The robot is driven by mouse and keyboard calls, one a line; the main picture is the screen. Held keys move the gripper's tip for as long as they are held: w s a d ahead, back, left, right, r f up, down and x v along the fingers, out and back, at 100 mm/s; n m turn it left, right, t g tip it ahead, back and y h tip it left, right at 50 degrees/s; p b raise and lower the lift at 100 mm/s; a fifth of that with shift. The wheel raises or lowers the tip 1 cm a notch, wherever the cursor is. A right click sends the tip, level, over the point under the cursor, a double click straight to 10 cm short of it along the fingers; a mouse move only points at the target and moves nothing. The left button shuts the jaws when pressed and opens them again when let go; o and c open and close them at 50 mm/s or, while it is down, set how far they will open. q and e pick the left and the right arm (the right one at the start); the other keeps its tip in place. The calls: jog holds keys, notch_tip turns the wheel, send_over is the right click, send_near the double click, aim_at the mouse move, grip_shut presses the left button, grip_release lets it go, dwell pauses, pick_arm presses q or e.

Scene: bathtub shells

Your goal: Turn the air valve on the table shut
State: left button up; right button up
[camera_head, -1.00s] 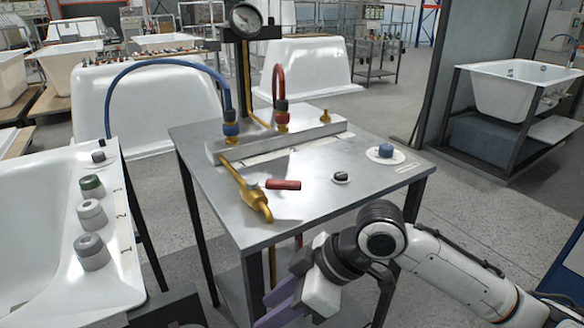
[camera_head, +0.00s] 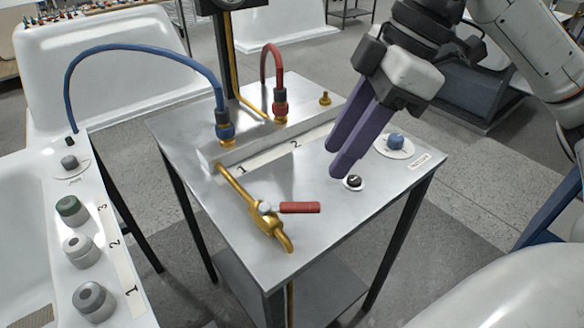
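The air valve is a brass fitting (camera_head: 266,222) on the metal table (camera_head: 310,230), with a red lever handle (camera_head: 299,207) pointing right, across the brass pipe. My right gripper (camera_head: 336,160), with two purple fingers, reaches down from the upper right. Its fingertips appear above the table, up and to the right of the red handle and apart from it. The fingers lie close together in this view, and I cannot tell whether there is a gap. Nothing shows between them. My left gripper is not in view.
Blue (camera_head: 146,50) and red (camera_head: 272,61) hoses join a metal manifold at the table's back. A small black knob (camera_head: 354,182) and a blue knob (camera_head: 396,142) sit on the right half. A white tub rim (camera_head: 98,245) with grey knobs stands left.

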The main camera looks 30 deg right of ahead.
aim_at(306, 205)
jog(key=b+x, duration=0.2)
jog(key=x, duration=0.8)
jog(key=shift+s+f+b, duration=0.1)
jog(key=shift+s+b, duration=0.05)
jog(key=shift+b, duration=0.25)
grip_shut()
